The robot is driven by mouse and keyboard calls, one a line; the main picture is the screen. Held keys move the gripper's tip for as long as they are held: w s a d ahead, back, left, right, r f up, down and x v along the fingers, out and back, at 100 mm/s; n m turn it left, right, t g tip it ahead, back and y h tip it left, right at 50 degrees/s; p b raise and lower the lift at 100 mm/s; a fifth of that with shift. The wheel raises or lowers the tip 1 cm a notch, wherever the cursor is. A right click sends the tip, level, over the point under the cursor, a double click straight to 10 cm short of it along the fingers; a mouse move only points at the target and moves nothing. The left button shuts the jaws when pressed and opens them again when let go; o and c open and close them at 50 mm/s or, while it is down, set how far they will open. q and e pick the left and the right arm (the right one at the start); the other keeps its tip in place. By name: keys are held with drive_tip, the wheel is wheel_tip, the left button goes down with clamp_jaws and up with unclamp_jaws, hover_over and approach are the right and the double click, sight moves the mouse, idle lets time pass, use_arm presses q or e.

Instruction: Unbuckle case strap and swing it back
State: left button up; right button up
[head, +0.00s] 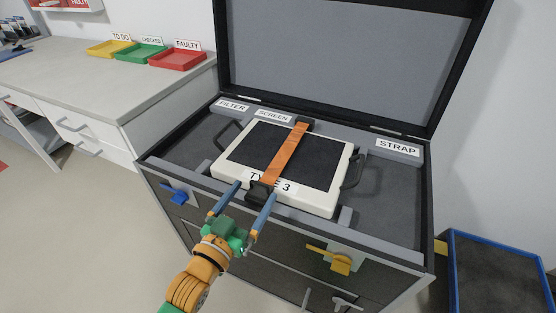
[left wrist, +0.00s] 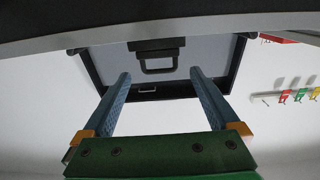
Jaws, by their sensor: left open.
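An orange strap (head: 287,152) lies across a white, dark-topped unit (head: 228,172) labelled TYPE, with part of the label hidden, and 3. The strap runs from a black mount at the back to a black buckle (head: 259,190) at the front edge, and looks fastened flat. The unit sits in the open case (head: 376,200). My left gripper (head: 254,190) is open, with its blue fingers spread around the buckle area at the case front; contact cannot be told. In the left wrist view a black buckle-like loop (left wrist: 158,64) shows beyond and between the fingertips.
The case lid (head: 350,60) stands raised behind. A bay beside the STRAP label (head: 398,148) is empty. Blue (head: 178,195) and yellow (head: 336,261) latches stick out from the case front. Yellow, green and red trays (head: 178,59) stand on the left counter; a blue-rimmed bin (head: 457,234) is at right.

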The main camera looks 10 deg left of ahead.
sight(265, 173)
use_arm(q)
drive_tip(key=shift+w+d+r, duration=0.2)
drive_tip(key=shift+w, duration=0.45)
drive_tip(key=x, duration=0.5)
drive_tip(key=shift+w+d+b, duration=0.15)
drive_tip(key=shift+w+b, duration=0.25)
drive_tip(key=shift+r, duration=0.1)
clamp_jaws()
